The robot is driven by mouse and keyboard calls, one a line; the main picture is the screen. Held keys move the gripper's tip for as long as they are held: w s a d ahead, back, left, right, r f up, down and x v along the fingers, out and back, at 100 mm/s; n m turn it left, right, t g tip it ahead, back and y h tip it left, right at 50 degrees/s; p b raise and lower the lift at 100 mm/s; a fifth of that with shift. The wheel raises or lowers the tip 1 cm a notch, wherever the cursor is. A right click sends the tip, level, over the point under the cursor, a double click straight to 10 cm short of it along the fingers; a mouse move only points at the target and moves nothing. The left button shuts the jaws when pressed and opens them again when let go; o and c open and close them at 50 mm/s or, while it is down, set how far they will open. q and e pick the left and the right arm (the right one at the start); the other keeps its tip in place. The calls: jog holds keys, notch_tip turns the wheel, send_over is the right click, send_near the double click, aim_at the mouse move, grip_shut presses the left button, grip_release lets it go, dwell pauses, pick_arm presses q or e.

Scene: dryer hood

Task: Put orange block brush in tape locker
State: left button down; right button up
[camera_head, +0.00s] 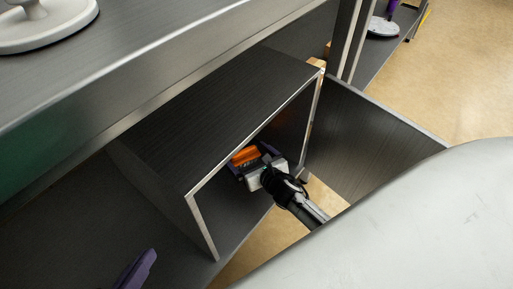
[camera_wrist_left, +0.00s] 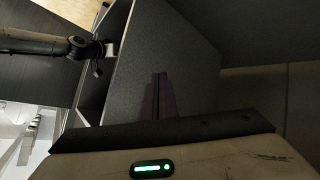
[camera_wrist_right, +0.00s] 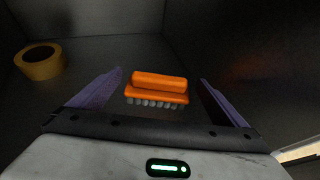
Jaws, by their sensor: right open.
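The orange block brush (camera_head: 246,156) is inside the open grey tape locker (camera_head: 215,105). In the right wrist view the brush (camera_wrist_right: 157,85) has grey bristles and lies between my right fingers, with a gap on each side. My right gripper (camera_wrist_right: 160,95) is open and reaches in through the locker's opening; the head view shows it too (camera_head: 258,160). A yellow tape roll (camera_wrist_right: 40,62) lies in the locker at the left. My left gripper (camera_wrist_left: 160,95) is shut and empty, outside the locker beside a grey panel. Its purple finger (camera_head: 137,270) shows at the head view's bottom left.
The locker's door (camera_head: 375,125) stands open at the right. A counter (camera_head: 150,50) runs above the locker at the upper left, with a white round base (camera_head: 50,28) on it. Open floor (camera_head: 470,90) lies at the upper right.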

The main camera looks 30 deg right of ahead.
pick_arm(q)
jog(key=shift+g+y, duration=0.7)
jog(key=shift+y, duration=0.1)
jog(key=f+p, duration=0.1)
jog(key=a+f+p, duration=0.2)
jog(key=shift+s+a+f, duration=0.1)
jog(key=shift+s+f, duration=0.3)
pick_arm(e)
jog(key=v, duration=1)
jog(key=shift+s, duration=0.1)
